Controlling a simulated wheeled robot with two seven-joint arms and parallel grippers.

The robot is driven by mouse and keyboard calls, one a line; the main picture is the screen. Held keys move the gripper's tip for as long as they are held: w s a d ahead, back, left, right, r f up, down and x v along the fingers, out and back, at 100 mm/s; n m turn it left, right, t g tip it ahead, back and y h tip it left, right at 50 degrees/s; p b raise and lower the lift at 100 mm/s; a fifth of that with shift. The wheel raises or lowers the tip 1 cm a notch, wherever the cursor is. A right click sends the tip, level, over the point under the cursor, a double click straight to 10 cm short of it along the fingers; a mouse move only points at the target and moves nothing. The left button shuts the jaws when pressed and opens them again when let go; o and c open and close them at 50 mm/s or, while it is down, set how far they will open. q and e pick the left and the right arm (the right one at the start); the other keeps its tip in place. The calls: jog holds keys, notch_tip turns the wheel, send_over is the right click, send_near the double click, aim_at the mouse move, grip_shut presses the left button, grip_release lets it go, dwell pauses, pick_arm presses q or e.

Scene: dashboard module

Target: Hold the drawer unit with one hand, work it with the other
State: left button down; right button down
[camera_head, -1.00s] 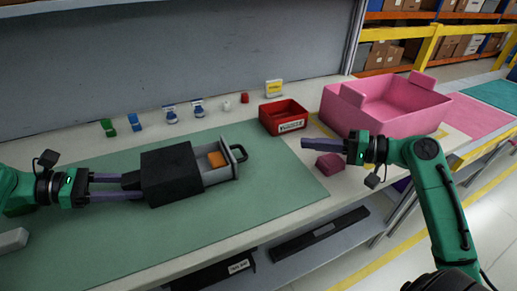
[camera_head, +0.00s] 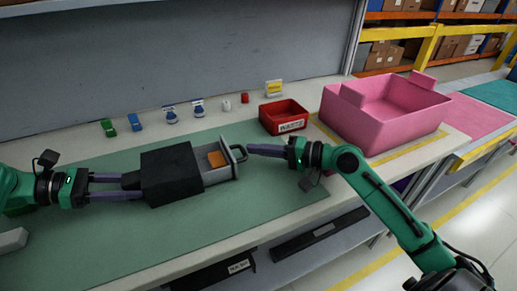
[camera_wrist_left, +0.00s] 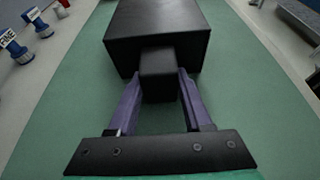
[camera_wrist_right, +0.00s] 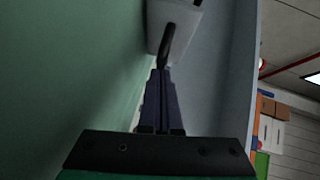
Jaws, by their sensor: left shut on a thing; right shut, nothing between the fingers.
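The black drawer unit (camera_head: 172,177) lies on the green mat, with its grey drawer (camera_head: 218,175) pulled out to the right. An orange block (camera_head: 216,159) sits in the drawer. My left gripper (camera_head: 126,187) is shut on the black rear stub of the unit, which shows between the purple fingers in the left wrist view (camera_wrist_left: 158,80). My right gripper (camera_head: 250,149) is shut and empty, its fingertips at the black drawer handle (camera_head: 239,153). In the right wrist view the fingertips (camera_wrist_right: 160,75) are close to the handle (camera_wrist_right: 167,45); I cannot tell whether they touch.
A red bin (camera_head: 283,116) and a large pink bin (camera_head: 385,112) stand on the right. Several small items, including a green one (camera_head: 108,128) and a blue-white one (camera_head: 171,115), line the back. The mat (camera_head: 90,245) in front of the unit is clear.

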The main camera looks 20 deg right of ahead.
aim_at(226, 156)
jog(key=a, duration=0.8)
pick_arm(q)
jog(key=shift+d, duration=0.1)
pick_arm(e)
jog(key=shift+s+a, duration=0.1)
jog(key=shift+a, duration=0.15)
jog(key=d, duration=0.2)
jog(key=d+r, duration=0.1)
jog(key=d, duration=0.1)
jog(key=shift+w+d, duration=0.2)
jog(key=shift+d, duration=0.05)
jog(key=v, duration=1)
pick_arm(q)
jog(key=shift+c, duration=1.2)
grip_release()
